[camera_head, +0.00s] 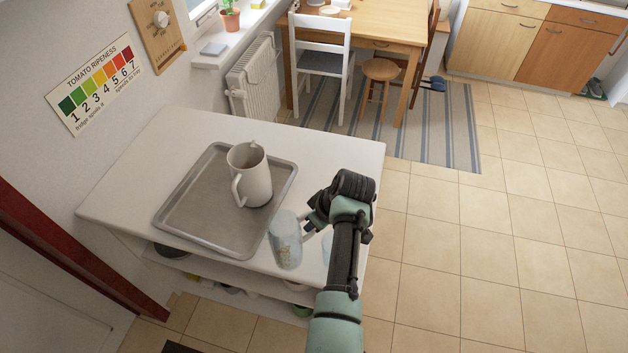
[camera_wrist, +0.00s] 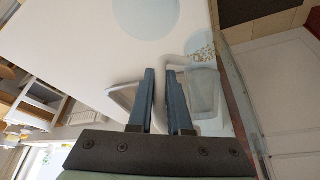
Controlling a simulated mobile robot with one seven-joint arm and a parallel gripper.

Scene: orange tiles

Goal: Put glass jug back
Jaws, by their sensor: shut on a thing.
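The glass jug (camera_head: 286,243) is pale, see-through and bluish, with a faint gold pattern. In the head view it is upright or slightly tilted, by the front right corner of the grey metal tray (camera_head: 222,238). My gripper (camera_head: 308,224) is to its right, shut on its handle side. In the wrist view the fingers (camera_wrist: 167,98) are close together, with the glass jug (camera_wrist: 204,92) to their right. I cannot tell whether its base touches the table. An off-white jug (camera_head: 256,184) stands upright on the tray, apart from the glass jug.
The tray lies on a white table (camera_head: 330,150), whose back right part is clear. Pale blue round patches (camera_wrist: 145,17) show on a white surface in the wrist view. Below the table top is a shelf with items. A radiator (camera_head: 255,78) and a white chair (camera_head: 322,60) stand behind.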

